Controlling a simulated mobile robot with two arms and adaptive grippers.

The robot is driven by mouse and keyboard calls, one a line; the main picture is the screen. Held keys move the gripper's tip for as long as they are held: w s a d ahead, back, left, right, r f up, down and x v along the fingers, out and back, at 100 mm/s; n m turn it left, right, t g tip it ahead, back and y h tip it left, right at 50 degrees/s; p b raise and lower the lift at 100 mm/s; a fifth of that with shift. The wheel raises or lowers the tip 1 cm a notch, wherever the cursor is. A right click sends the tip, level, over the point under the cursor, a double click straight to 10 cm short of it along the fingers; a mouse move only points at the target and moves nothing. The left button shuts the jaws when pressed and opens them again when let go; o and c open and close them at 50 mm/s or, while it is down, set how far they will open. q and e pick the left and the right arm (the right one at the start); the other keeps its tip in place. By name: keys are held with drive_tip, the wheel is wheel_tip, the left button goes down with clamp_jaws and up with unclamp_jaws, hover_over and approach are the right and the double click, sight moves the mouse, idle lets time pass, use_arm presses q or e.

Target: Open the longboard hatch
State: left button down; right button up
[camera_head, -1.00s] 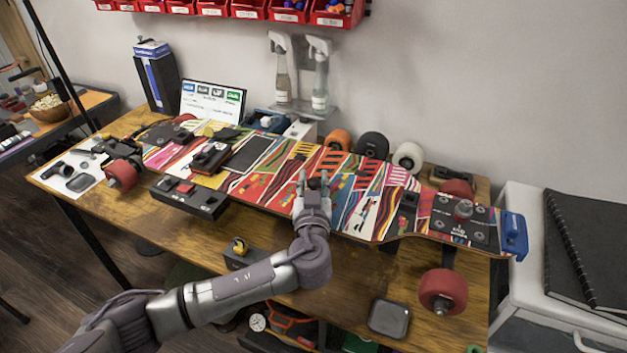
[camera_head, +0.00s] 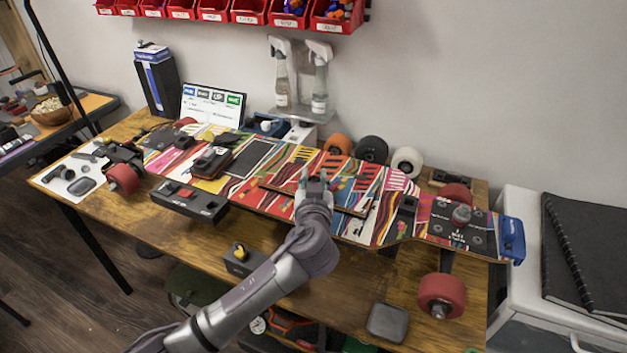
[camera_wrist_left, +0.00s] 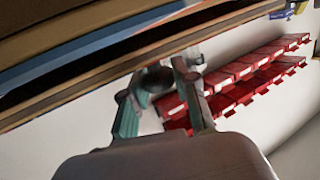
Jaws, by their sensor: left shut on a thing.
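The hatch's near edge stands slightly raised above the deck. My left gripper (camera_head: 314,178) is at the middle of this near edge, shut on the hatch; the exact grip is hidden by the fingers. In the left wrist view the fingers (camera_wrist_left: 158,88) are close under a long panel edge (camera_wrist_left: 110,72). My right gripper is not in view.
A black box with a red button (camera_head: 190,200) sits at the bench's front edge. Loose wheels (camera_head: 372,148) and spray bottles (camera_head: 318,80) stand behind the board. Red bins (camera_head: 245,12) hang on the wall. A grey square case (camera_head: 388,322) lies at the front right.

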use_arm(q)
drive_tip(key=r+g+p, duration=0.1)
drive_tip(key=p, duration=0.3)
drive_tip(key=w+r+m+g+p, duration=0.1)
drive_tip(key=r+g+p, duration=0.1)
drive_tip(key=p, duration=0.2)
drive_tip(key=w+d+r+g+p, duration=0.1)
drive_tip(key=p, duration=0.2)
drive_tip(key=shift+w+r+p, duration=0.25)
drive_tip(key=shift+r+p, duration=0.05)
drive_tip(key=shift+p, duration=0.1)
drive_tip(key=shift+w+m+g+p, duration=0.3)
drive_tip(key=shift+g+p, duration=0.2)
drive_tip(key=shift+p, duration=0.15)
drive_tip(key=c, duration=0.9)
unclamp_jaws()
drive_tip(key=shift+o, duration=0.2)
drive_tip(key=v, duration=0.7)
drive_tip(key=shift+s+d, duration=0.2)
drive_tip(key=shift+r, duration=0.1)
